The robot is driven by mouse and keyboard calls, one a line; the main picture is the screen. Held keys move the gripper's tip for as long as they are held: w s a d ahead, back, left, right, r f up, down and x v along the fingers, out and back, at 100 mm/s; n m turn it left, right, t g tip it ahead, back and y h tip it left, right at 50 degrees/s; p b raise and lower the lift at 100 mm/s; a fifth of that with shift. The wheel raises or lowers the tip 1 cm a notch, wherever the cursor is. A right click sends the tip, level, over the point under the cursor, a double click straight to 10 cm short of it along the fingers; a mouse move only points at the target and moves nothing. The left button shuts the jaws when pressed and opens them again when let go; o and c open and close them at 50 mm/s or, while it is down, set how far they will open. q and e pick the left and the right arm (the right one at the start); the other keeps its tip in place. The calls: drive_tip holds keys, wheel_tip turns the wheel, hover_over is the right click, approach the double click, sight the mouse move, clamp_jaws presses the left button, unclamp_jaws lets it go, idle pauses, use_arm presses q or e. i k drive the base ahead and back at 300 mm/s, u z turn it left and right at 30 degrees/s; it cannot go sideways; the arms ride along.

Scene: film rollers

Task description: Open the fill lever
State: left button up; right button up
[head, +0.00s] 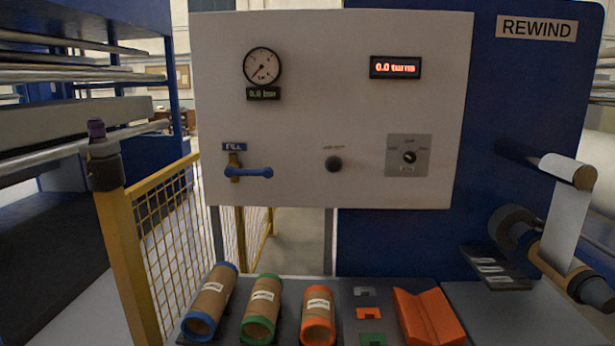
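The fill lever (249,171) is a blue handle on a brass valve (234,165), at the lower left of the pale control panel (330,110). It lies horizontal, with its free end pointing right. A blue "FILL" label (234,146) sits just above it. The round gauge (262,66) above has its needle at the lower left, and its small green display seems to read 0.0 bar. Neither of my grippers shows in the head view.
Cardboard cores with blue (211,300), green (262,308) and orange (318,314) ends lie on the table below the panel. An orange V-block (428,315) sits right of them. A yellow mesh fence (160,220) stands left. The space before the panel is clear.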

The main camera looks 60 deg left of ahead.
sight(266, 172)
drive_tip(key=u, duration=2.35)
drive_tip(key=k, duration=0.6)
drive_tip(key=u, duration=0.4)
drive_tip(key=i, duration=1)
drive_tip(key=u, duration=0.4)
